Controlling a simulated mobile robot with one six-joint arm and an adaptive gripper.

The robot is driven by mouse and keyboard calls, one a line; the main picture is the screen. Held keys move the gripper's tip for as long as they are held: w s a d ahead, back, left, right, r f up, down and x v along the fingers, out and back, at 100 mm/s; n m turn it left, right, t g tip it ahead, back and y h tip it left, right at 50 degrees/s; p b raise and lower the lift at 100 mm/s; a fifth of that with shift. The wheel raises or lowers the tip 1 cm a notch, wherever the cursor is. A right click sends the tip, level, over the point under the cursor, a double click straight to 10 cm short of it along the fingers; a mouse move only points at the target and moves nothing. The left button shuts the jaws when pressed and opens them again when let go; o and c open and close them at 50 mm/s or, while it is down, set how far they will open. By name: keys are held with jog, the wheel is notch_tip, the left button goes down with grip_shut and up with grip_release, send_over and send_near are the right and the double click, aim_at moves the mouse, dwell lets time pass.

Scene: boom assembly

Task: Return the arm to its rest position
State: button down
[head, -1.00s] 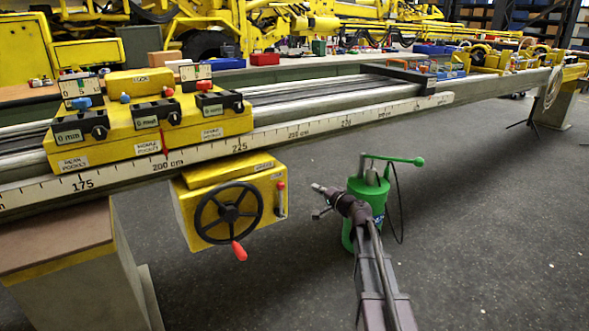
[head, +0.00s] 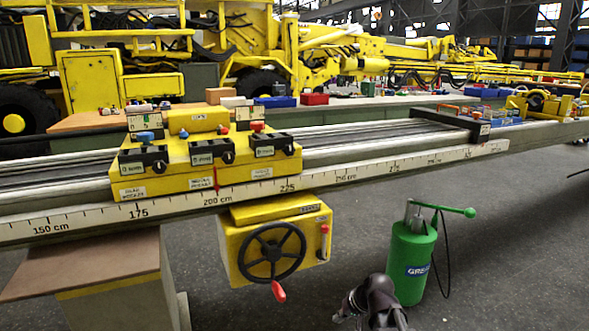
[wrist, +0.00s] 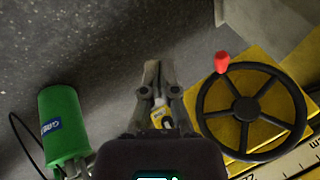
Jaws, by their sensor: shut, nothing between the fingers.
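My gripper (wrist: 158,70) points away from the wrist camera over the dark floor, its fingers together and empty. In the head view only the end of my arm shows at the bottom edge, and the gripper (head: 341,316) is small and dark there. It is apart from the yellow handwheel box (head: 240,245) to its left and in front of the green grease pump (head: 410,262) to its right. The wrist view shows the black handwheel (wrist: 250,108) with its red knob at right and the green pump (wrist: 62,125) at left.
A long rail with a printed scale (head: 340,178) crosses the view, carrying a yellow carriage (head: 205,178) with black labelled boxes. A brown-topped support (head: 90,270) stands at lower left. Yellow machinery (head: 300,45) fills the back. Grey floor (head: 520,250) is open at right.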

jog(key=shift+s+d+g+h+p, duration=1)
jog(key=shift+s+d+g+h, duration=1.05)
jog(key=shift+s, duration=3.4)
notch_tip(320, 180, up, 36)
jog(key=h+p, duration=0.1)
jog(key=p, duration=3.5)
jog(key=shift+r+n+t+p, duration=0.15)
jog(key=shift+n+t+p, duration=0.15)
jog(key=shift+t+p, duration=0.1)
